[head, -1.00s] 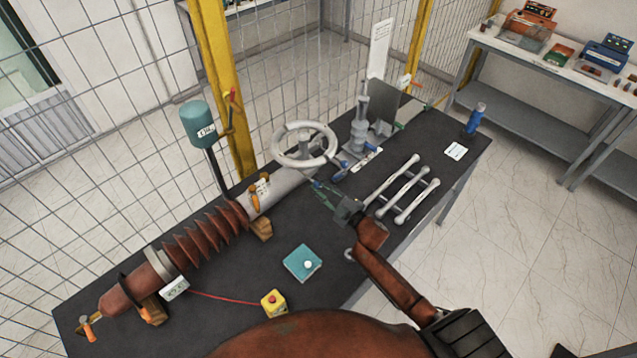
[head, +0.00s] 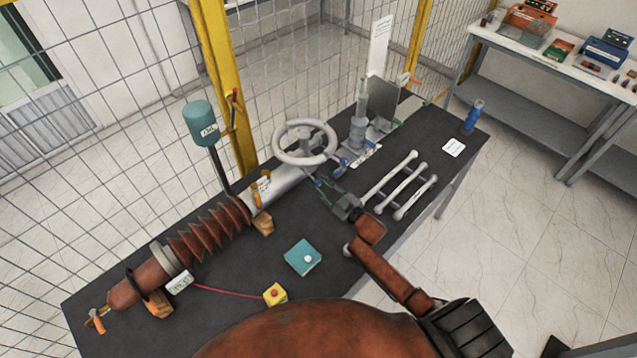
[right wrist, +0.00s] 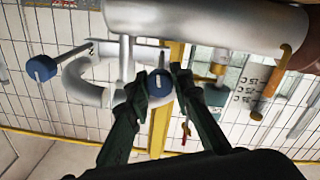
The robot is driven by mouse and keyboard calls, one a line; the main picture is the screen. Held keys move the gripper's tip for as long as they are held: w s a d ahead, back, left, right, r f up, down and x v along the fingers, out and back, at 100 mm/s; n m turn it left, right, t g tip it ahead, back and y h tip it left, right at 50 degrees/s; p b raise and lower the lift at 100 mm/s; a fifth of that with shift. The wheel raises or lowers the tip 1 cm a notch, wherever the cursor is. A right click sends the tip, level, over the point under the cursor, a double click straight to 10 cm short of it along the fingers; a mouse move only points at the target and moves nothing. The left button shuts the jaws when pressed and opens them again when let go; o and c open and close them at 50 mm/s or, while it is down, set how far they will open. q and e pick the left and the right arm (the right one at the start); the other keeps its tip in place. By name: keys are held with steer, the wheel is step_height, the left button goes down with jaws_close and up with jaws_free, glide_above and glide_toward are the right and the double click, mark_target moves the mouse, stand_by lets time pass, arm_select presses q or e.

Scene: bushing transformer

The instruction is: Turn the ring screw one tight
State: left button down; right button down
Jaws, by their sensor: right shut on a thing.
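A blue ring screw (right wrist: 159,84) with a pale slot line on its face sits below the grey pipe in the right wrist view. My right gripper (right wrist: 158,80) has its dark green fingers on both sides of this screw and is shut on it. A second blue screw (right wrist: 41,68) stands apart to the left. In the head view my right gripper (head: 322,184) is at the pipe's right end, below the grey handwheel (head: 305,159). The gripped screw is small and mostly hidden there. My left gripper is not in view.
A brown ribbed bushing (head: 210,236) lies along the black table (head: 240,320). Grey rods (head: 402,185) lie right of my gripper. A teal box (head: 303,257) and a yellow button box (head: 275,294) stand in front. Wire fence is behind.

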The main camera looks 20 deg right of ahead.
steer(key=shift+f, duration=0.1)
steer(key=c, duration=1.7)
jaws_free()
steer(key=v, duration=1.2)
